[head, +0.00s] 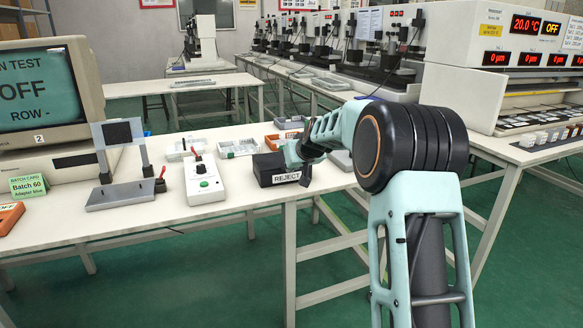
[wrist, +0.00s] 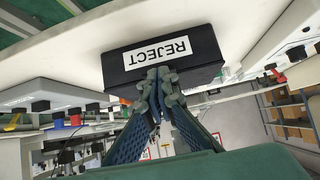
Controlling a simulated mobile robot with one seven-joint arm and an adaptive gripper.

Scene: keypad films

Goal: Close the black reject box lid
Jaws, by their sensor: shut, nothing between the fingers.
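The black reject box (head: 267,170) stands on the white table, left of my arm in the head view, with a white REJECT label on its front. My arm hides its right part. In the wrist view the box (wrist: 207,45) appears upside down at the top, label facing me. My gripper (wrist: 160,82) is shut and empty, its fingertips overlapping the box's lower picture edge, below the label. I cannot tell whether they touch it. In the head view my gripper (head: 303,172) is at the box's right side. The lid's position cannot be made out clearly.
A white control box (head: 203,182) with a red lever and a grey stand (head: 120,190) are left of the reject box. Grey trays (head: 238,148) and an orange tray (head: 289,122) lie behind it. The table's front edge is close to the box.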

